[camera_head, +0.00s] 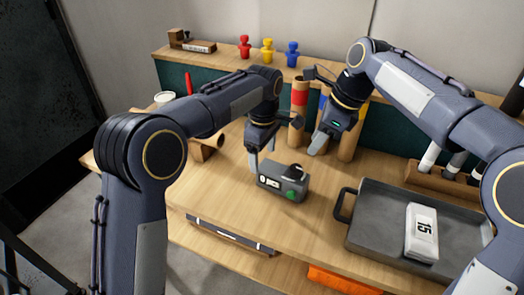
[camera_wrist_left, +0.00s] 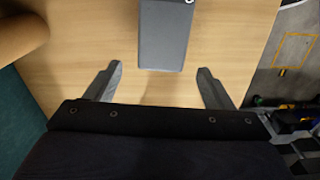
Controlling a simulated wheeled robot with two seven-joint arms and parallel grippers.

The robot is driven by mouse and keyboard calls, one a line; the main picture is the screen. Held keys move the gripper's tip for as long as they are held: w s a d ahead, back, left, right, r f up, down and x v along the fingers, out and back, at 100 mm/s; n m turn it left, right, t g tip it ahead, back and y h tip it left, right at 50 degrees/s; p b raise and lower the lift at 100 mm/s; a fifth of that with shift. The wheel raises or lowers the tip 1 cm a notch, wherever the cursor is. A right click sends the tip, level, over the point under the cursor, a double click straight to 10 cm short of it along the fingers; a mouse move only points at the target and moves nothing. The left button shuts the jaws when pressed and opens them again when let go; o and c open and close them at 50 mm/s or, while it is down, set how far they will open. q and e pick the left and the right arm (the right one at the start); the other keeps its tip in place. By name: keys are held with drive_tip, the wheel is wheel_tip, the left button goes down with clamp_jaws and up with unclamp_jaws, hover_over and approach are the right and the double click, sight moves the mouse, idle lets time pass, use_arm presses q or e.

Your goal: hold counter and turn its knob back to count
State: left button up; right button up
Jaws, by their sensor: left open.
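The counter (camera_head: 270,183) is a small grey box on the wooden table, with a white number display, a green button and a black knob (camera_head: 295,170) on its right part. My left gripper (camera_head: 260,155) is just behind and left of it, fingers pointing down. In the left wrist view my left gripper (camera_wrist_left: 158,85) is open and empty, and the grey counter (camera_wrist_left: 165,38) lies ahead of the gap between its fingers, apart from them. My right gripper (camera_head: 320,142) hangs behind and right of the counter, near the upright rolls; its finger opening is not clear.
Upright cardboard rolls (camera_head: 299,98) stand behind the grippers. A dark grey tray (camera_head: 380,215) with a white block marked 15 (camera_head: 421,232) is at the right. Red, yellow and blue figures (camera_head: 267,52) stand on the back shelf. The table in front of the counter is clear.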

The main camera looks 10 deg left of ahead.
sight(263, 172)
use_arm(q)
wheel_tip(263, 172, down, 7)
drive_tip(key=shift+f, duration=0.1)
idle(0.3)
